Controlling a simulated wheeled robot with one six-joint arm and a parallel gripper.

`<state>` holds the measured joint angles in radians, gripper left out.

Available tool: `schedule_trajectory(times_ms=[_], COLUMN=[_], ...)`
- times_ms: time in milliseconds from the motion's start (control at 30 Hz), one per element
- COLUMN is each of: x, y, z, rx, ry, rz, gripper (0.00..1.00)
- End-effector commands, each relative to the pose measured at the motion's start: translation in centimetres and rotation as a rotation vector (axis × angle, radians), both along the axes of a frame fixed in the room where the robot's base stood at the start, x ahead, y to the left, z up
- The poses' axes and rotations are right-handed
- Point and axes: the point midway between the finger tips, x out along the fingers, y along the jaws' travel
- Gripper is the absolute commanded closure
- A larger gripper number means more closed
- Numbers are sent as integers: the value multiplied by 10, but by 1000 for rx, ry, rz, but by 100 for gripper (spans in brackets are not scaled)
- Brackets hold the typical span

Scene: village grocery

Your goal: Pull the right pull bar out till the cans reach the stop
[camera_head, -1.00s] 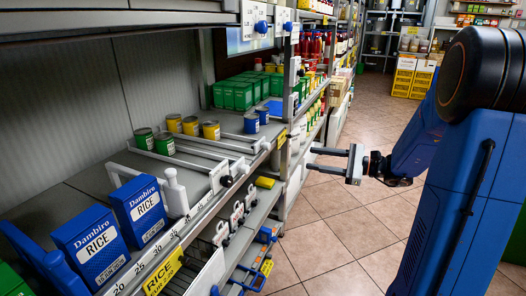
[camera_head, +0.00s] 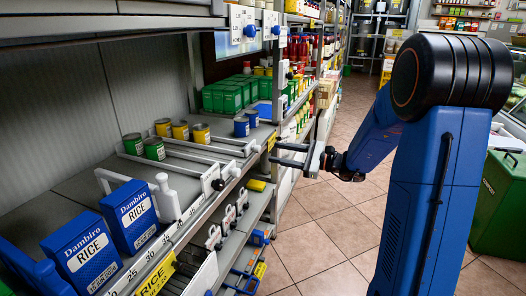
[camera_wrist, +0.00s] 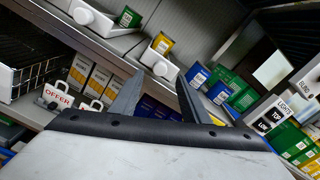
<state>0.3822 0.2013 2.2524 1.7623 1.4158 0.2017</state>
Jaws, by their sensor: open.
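In the wrist view the right pull bar (camera_wrist: 160,66) lies just beyond my fingertips. Yellow cans (camera_head: 181,130) stand in the lane behind it, well back from the front. Green cans (camera_head: 153,147) stand in the lane to the left, behind another pull bar (camera_head: 218,184). My gripper (camera_head: 277,154) is open and empty in the aisle, its fingers pointing at the shelf front. It appears apart from the bar. In the wrist view my gripper (camera_wrist: 158,90) has nothing between its fingers.
Blue cans (camera_head: 242,126) and green boxes (camera_head: 229,97) stand farther right on the shelf. A lower shelf has hanging tags (camera_head: 229,217). The tiled aisle (camera_head: 325,240) is clear.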

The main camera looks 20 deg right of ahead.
Motion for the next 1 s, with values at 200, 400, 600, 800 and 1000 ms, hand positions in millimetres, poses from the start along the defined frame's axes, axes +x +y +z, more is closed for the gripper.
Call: schedule_trajectory(times_ms=[200,400,600,800,1000], x=[20,34,39,40,39], y=[29,47,54,54,54], z=[0,0,0,0,0], rx=[0,0,0,0,0], ry=[0,0,0,0,0], rz=[2,1,0,-1,0], gripper=[58,58,58,58,89])
